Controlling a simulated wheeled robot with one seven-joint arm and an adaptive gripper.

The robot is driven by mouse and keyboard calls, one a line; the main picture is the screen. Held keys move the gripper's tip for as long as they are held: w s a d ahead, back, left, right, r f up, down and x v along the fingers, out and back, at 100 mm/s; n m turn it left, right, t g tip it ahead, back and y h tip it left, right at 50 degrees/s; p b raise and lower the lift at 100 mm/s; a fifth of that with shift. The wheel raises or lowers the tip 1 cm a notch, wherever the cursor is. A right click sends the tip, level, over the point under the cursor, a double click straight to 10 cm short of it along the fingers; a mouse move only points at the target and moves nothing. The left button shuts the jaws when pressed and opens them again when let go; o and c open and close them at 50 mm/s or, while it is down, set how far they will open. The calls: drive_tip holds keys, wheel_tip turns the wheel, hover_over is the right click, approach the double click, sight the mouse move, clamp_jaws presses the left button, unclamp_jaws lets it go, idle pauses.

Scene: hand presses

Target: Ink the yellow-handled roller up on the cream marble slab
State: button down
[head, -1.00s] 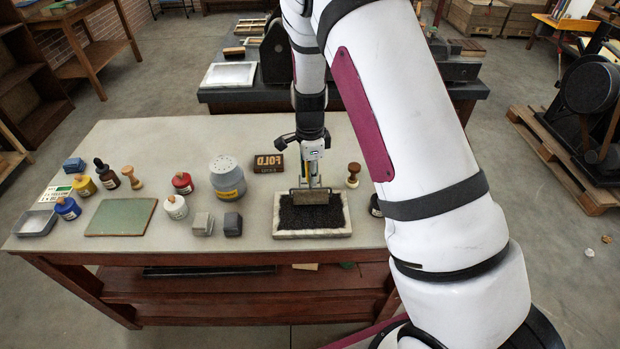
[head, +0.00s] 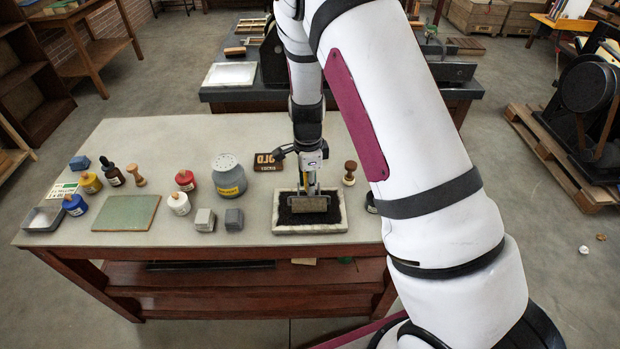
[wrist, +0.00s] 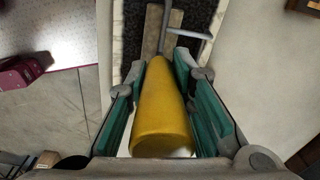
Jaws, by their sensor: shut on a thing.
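The cream marble slab (head: 310,228) lies near the table's front edge, its middle covered with a black ink layer (head: 337,214). My gripper (head: 310,180) is above the slab, pointing down. It is shut on the yellow handle (wrist: 163,115) of the roller, which lies between the green finger pads in the wrist view. The roller's brownish-grey cylinder (head: 311,203) is over the middle of the black area, lying left to right. It looks to be on the ink, but I cannot tell whether it touches. My gripper hides part of the slab's far side.
Left of the slab are grey blocks (head: 234,221), a grey canister (head: 228,178), several ink bottles and a green mat (head: 127,213). A wooden stamp (head: 349,173) stands just behind the slab on the right.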

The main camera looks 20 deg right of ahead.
drive_tip(key=shift+w+d+f+b, duration=0.1)
drive_tip(key=shift+w+f+b, duration=0.1)
drive_tip(key=shift+w+b, duration=0.2)
drive_tip(key=shift+w+r, duration=0.1)
drive_tip(key=shift+r, duration=0.15)
drive_tip(key=s+p, duration=0.1)
drive_tip(key=s+a+p, duration=0.1)
drive_tip(key=s, duration=0.1)
drive_tip(key=shift+s+f, duration=0.1)
drive_tip(key=shift+s, duration=0.15)
idle(2.0)
wheel_tip(320, 180, up, 5)
drive_tip(key=shift+p, duration=0.65)
